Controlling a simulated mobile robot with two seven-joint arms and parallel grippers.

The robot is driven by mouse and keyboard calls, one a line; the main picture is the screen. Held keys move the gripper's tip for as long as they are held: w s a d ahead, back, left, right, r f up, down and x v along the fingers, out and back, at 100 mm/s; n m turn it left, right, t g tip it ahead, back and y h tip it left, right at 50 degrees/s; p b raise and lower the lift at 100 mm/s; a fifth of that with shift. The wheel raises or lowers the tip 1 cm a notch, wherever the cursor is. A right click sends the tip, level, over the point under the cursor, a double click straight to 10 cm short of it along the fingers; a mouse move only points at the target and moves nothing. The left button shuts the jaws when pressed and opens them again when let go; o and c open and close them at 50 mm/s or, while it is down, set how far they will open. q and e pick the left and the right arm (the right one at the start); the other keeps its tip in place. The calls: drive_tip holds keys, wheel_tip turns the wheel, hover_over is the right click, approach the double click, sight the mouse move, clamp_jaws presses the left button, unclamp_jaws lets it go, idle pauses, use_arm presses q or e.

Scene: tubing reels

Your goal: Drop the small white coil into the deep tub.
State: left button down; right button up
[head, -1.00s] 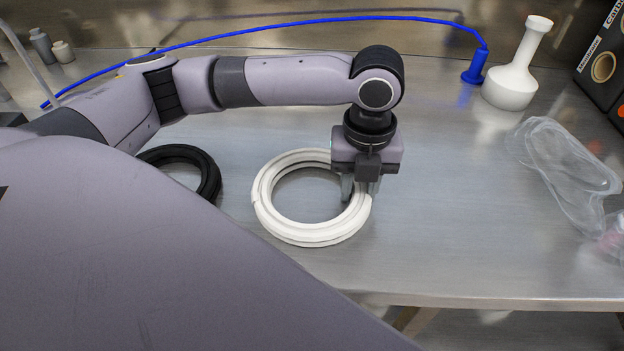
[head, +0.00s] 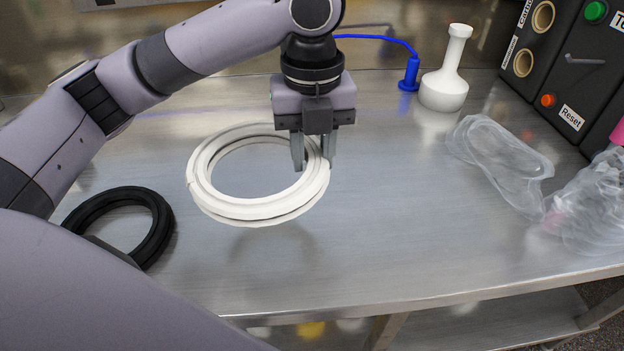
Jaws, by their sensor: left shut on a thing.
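The white coil (head: 258,210) is held above the steel table, with its shadow on the metal below it. My left gripper (head: 313,165) is shut on the right side of the coil's ring, with one finger inside the ring and one outside. The coil hangs roughly level. No deep tub shows in the head view. My right gripper is not in view.
A black coil (head: 158,232) lies on the table (head: 400,220) at the left, partly hidden by my arm. A white flask (head: 446,80) and a blue stand (head: 410,75) are at the back. Clear crumpled bags (head: 500,160) and a dark control box (head: 570,65) are at right.

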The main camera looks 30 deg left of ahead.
use_arm(q)
wheel_tip(320, 180, up, 9)
drive_tip(key=shift+f+p, duration=0.15)
drive_tip(key=shift+p, duration=0.5)
